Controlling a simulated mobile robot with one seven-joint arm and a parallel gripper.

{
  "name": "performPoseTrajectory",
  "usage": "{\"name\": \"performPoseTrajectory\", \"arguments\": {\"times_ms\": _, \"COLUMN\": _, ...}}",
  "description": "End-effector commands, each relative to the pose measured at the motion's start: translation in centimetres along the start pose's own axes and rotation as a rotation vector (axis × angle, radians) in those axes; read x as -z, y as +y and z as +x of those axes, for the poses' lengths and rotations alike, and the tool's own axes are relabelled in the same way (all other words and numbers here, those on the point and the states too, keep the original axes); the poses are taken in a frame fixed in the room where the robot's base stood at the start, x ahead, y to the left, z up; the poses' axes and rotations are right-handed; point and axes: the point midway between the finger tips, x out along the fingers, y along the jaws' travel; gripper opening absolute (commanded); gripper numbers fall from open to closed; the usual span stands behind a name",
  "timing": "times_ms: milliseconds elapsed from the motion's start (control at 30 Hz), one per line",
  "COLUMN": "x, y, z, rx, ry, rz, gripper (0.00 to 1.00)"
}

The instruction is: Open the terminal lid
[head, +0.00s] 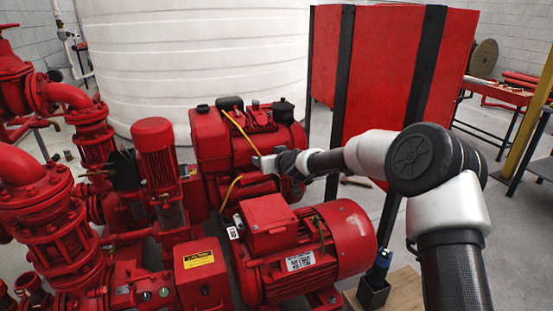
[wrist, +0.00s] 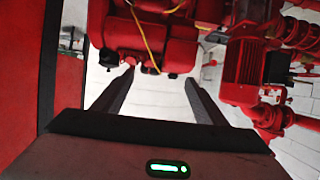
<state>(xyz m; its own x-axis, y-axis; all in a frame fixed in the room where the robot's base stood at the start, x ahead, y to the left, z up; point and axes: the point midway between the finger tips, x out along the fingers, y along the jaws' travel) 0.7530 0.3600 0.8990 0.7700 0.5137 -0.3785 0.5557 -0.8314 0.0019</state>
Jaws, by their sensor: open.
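The red terminal box with its lid (head: 268,213) sits on top of the large red finned motor (head: 325,245) in the head view. The lid looks shut. My gripper (head: 257,161) is above and behind the box, pointing left in front of the red engine. In the wrist view my gripper's two dark fingers (wrist: 157,82) stand wide apart with nothing between them. The lid does not show in the wrist view; the red engine (wrist: 150,40) and the upright red pump motor (wrist: 240,70) do.
Yellow cables (head: 232,188) hang close to my gripper. The upright pump motor (head: 157,155) and red pipes (head: 55,200) crowd the left. A red panel (head: 380,60) with black posts stands behind my arm. A white tank (head: 195,60) is at the back. Floor is open at right.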

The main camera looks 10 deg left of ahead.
Motion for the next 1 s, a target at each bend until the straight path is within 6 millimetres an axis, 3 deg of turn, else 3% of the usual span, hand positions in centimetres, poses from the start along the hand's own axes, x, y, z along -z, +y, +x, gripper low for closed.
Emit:
{"name": "performPoseTrajectory", "arguments": {"times_ms": 100, "x": 0.3, "y": 0.2, "z": -2.9, "rx": -0.003, "ry": 0.002, "rz": -0.002, "gripper": 0.66}}
{"name": "performPoseTrajectory", "arguments": {"times_ms": 300, "x": 0.3, "y": 0.2, "z": -5.7, "rx": -0.004, "ry": 0.004, "rz": 0.0, "gripper": 0.66}}
{"name": "performPoseTrajectory", "arguments": {"times_ms": 700, "x": 0.3, "y": 0.2, "z": -6.6, "rx": -0.004, "ry": 0.005, "rz": 0.0, "gripper": 0.66}}
{"name": "performPoseTrajectory", "arguments": {"times_ms": 867, "x": 0.5, "y": 0.1, "z": -7.4, "rx": -0.001, "ry": -0.01, "rz": -0.014, "gripper": 0.4}}
{"name": "performPoseTrajectory", "arguments": {"times_ms": 1000, "x": 1.0, "y": 0.1, "z": -11.3, "rx": 0.0, "ry": -0.089, "rz": -0.069, "gripper": 0.17}}
